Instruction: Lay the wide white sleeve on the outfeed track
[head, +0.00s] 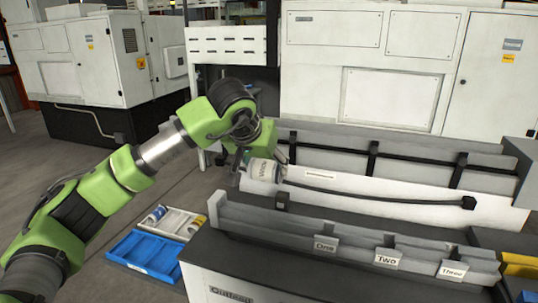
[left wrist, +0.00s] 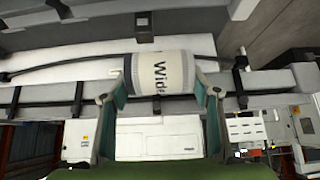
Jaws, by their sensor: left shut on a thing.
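The wide white sleeve (head: 264,171) is a short pale cylinder with grey end bands, held above the bench. In the left wrist view the sleeve (left wrist: 160,73) shows the word "Wide" and lies across between two fingers. My left gripper (head: 250,158) is shut on it, with one finger at each end in the left wrist view (left wrist: 160,88). The outfeed track (head: 285,232) is a grey channel at the front, with tags One, Two and Three. The sleeve is behind and above its left part. The track's inside is partly hidden by its front wall. My right gripper is out of view.
A white rail with a black cable (head: 400,200) runs behind the track. Blue tray (head: 145,252) and white tray (head: 180,223), the latter with small cylinders, lie at lower left. White machines (head: 385,70) stand at the back. No parts show on the track.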

